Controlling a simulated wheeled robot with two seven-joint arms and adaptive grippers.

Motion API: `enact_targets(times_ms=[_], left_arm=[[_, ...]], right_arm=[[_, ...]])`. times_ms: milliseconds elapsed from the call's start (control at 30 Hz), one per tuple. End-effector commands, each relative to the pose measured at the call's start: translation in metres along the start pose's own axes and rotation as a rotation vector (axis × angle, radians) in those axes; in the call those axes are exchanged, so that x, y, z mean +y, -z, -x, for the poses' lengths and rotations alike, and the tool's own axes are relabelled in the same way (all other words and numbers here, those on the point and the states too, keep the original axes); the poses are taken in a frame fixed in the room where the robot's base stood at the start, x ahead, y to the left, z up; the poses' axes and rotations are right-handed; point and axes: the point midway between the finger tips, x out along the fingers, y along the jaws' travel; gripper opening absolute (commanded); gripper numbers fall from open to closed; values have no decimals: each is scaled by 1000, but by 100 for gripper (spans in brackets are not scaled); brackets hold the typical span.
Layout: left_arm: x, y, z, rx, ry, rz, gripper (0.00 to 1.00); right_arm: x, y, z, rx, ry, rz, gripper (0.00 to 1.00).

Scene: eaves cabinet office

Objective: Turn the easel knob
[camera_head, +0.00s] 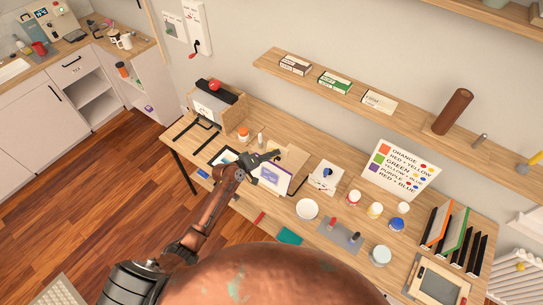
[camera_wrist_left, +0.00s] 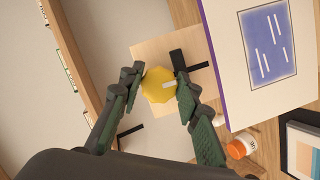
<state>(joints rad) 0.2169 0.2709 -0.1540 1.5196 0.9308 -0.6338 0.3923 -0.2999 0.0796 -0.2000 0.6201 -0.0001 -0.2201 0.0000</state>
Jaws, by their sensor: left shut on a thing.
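The easel knob (camera_wrist_left: 156,88) is a yellow, many-sided knob with a pale mark, seen in the left wrist view. It sits against the easel's light wooden board (camera_wrist_left: 150,50), beside a black bar. My left gripper (camera_wrist_left: 157,86) is shut on the knob, one finger on each side. In the head view my left gripper (camera_head: 268,157) is at the top of the easel (camera_head: 297,158), and the knob is mostly hidden there. A canvas (camera_head: 272,177) with a purple-blue picture leans on the easel; it also shows in the wrist view (camera_wrist_left: 268,42). My right gripper is not in view.
The desk (camera_head: 335,205) holds paint jars (camera_head: 375,210), a white bowl (camera_head: 307,208), a grey mat (camera_head: 340,236) and a colour chart (camera_head: 400,170). A wall shelf (camera_head: 410,110) runs behind. An orange-lidded jar (camera_wrist_left: 240,147) stands near the canvas.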

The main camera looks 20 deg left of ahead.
Motion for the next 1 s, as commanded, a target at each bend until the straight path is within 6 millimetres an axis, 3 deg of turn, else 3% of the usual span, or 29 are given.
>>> enact_targets(times_ms=[100,133,400,867,1000], left_arm=[[-2,-7,-1,-12,3,4,6],[-2,-7,-1,-12,3,4,31],[-2,-7,-1,-11,3,3,49],[-1,-1,0,-2,5,-12,49],[0,-1,0,-2,28,-105,49]], right_arm=[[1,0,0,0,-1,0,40],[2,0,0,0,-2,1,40],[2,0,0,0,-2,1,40],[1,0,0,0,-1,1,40],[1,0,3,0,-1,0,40]])
